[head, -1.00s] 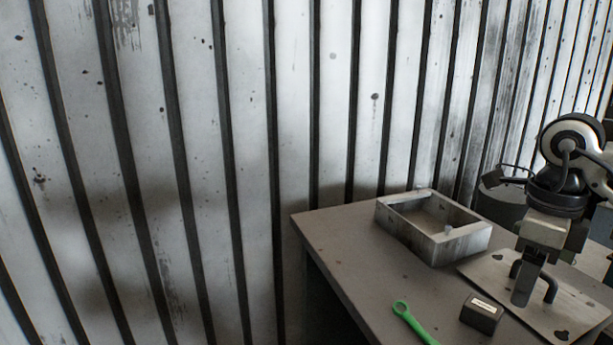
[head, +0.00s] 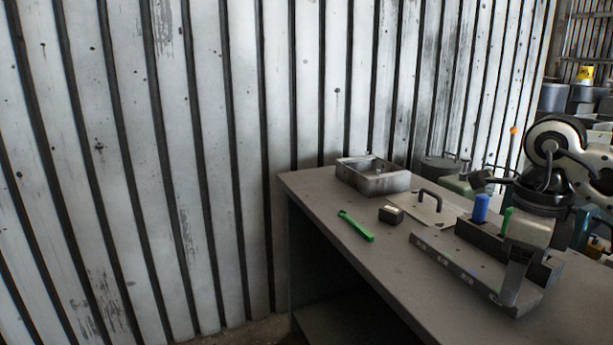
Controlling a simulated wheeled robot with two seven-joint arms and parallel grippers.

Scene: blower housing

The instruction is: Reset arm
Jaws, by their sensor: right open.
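My right gripper (head: 511,292) is at the right of the head view, pointing down, with its jaws open and no object seen in them. It stands over or in front of the dark tool rack (head: 455,268); the exact gap cannot be told. The grey open-topped housing (head: 372,181) sits at the back of the table. A flat cover plate (head: 423,209) with a dark handle lies to its right, clear of the gripper. My left gripper is not in view.
On the grey table (head: 330,205) lie a green wrench (head: 356,227) and a small dark box (head: 391,214). A blue handle (head: 480,208) and a green one (head: 507,219) stand up at the rack. The table's front left is bare; a ribbed metal wall rises behind.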

